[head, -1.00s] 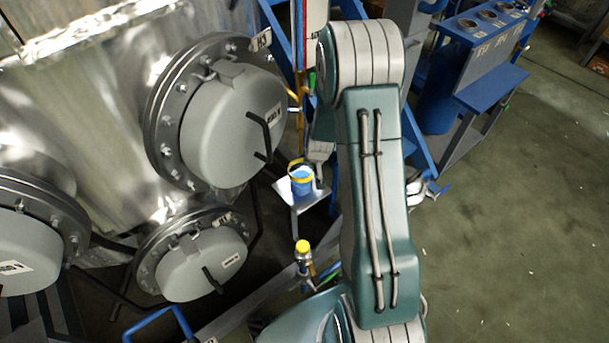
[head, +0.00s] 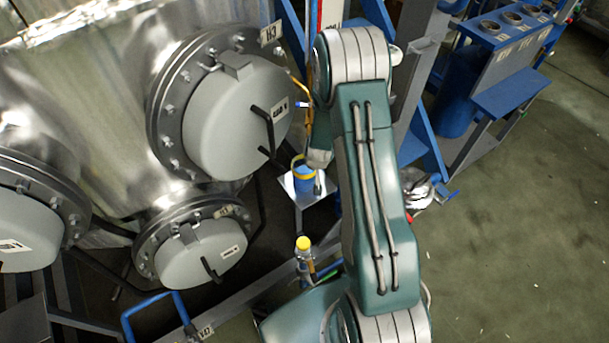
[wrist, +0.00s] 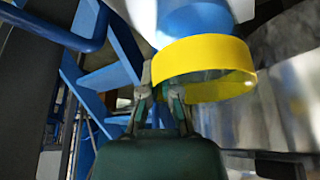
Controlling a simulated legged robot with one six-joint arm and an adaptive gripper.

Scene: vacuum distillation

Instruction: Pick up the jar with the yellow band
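The jar with the yellow band (head: 305,178) is blue and stands on a small white shelf beside the tank. In the wrist view the yellow band (wrist: 205,60) is large and close, with the jar's blue part above it. My gripper (wrist: 160,90) has its two fingers apart, with a gap between them and nothing visibly held. Its tips are at the lower left of the band; whether they touch the jar cannot be told. In the head view my wrist is just above and right of the jar, and the fingers are mostly hidden.
The small white shelf (head: 312,201) is narrow. A yellow-capped bottle (head: 303,244) stands below it. The metal tank with round grey hatches (head: 235,120) is close on the left. Blue framework (head: 415,145) stands to the right, with open floor (head: 520,230) beyond.

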